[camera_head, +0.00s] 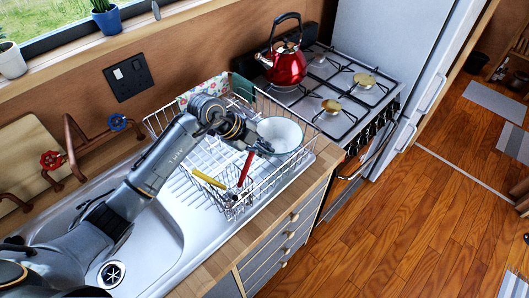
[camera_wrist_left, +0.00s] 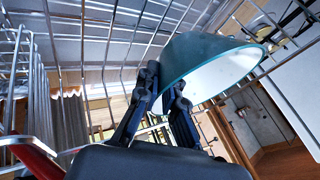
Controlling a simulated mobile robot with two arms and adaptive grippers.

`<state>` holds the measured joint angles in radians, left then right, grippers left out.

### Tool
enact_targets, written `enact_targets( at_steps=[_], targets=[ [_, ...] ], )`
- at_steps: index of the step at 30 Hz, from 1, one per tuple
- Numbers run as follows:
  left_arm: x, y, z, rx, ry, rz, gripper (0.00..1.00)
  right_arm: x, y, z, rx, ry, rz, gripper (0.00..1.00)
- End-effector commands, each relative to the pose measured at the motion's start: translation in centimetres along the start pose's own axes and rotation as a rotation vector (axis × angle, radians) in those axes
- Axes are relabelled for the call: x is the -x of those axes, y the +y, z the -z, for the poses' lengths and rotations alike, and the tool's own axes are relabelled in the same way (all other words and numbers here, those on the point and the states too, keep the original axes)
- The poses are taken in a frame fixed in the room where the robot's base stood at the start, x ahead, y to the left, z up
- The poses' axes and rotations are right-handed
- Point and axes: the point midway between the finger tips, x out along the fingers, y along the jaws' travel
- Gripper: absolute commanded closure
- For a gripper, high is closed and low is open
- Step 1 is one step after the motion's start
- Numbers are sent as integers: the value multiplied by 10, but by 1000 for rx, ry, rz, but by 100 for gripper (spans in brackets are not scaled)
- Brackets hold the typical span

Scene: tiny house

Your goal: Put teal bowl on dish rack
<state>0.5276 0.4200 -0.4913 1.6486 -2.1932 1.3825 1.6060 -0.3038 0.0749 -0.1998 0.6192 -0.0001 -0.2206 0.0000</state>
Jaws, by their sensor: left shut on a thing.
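The teal bowl (camera_head: 281,134) has a white inside and a thin teal rim. In the head view it is at the right end of the wire dish rack (camera_head: 306,150), within the rack's outline. My left gripper (camera_head: 263,146) is shut on the bowl's left edge. In the left wrist view, the bowl (camera_wrist_left: 208,62) is tilted, with its dark teal outside by the fingertips of my left gripper (camera_wrist_left: 165,88). Rack wires show behind it. I cannot tell whether the bowl rests on the wires. My right gripper is not in view.
A cutlery basket (camera_head: 232,203) with a yellow-handled utensil (camera_head: 208,179) and a red-handled one (camera_head: 246,168) stands at the rack's front. A patterned item (camera_head: 203,88) stands at the back. A red kettle (camera_head: 286,66) is on the stove (camera_head: 335,90) to the right.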

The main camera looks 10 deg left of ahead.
Motion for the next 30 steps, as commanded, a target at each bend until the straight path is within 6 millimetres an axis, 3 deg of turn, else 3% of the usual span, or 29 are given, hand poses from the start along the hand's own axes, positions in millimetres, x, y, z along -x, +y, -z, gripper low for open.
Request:
enact_targets(
  at_steps=[4, 10, 12, 14, 24, 30],
  targets=[
    [-16, 10, -6, 2, 2, -1, 100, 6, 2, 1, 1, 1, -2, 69],
    [-18, 10, -7, -1, 1, 1, 100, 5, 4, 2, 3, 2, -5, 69],
    [-18, 12, -7, 0, 1, -3, 79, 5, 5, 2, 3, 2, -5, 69],
    [-18, 12, -7, 0, 1, -3, 70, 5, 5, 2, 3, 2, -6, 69],
    [-15, 11, -8, 0, 0, -1, 70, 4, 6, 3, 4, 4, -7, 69],
    [12, 11, -9, -3, -3, 2, 70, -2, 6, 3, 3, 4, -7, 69]
  ],
)
